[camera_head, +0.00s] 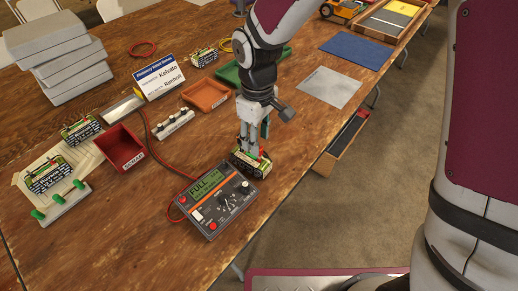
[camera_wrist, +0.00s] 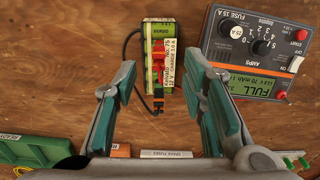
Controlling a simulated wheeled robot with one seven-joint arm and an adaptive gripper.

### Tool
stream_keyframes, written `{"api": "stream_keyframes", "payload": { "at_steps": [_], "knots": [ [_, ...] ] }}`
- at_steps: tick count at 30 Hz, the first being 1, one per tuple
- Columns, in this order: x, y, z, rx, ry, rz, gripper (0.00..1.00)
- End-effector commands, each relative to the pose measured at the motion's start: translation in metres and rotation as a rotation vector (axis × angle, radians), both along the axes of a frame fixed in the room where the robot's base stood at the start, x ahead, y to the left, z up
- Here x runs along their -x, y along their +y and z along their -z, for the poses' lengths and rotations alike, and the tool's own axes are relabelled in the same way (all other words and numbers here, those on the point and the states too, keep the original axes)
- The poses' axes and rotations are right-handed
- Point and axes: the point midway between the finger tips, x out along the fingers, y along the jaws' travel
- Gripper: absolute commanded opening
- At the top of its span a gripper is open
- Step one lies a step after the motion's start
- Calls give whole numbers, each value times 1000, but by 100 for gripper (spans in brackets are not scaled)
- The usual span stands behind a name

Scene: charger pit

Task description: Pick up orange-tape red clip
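My gripper (camera_wrist: 160,78) is open, with one finger on each side of a green, labelled battery pack (camera_wrist: 167,70) in the wrist view. Another small red part shows farther up the pack, and I cannot tell where any orange tape is.
The grey charger (camera_head: 218,200), reading FULL, stands next to the pack, with a red cable running off to the left. A red bin (camera_head: 120,147), an orange tray (camera_head: 206,95) and a green tray (camera_head: 228,73) stand nearby. The table's right edge is close.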

Motion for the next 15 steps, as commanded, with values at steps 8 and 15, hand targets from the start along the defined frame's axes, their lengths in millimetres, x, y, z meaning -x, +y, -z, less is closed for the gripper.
{"api": "stream_keyframes", "payload": {
  "at_steps": [8,15],
  "knots": [
    [1,-3,39,1,3,-1,38],
    [1,-3,50,-1,1,0,38]
  ]
}}
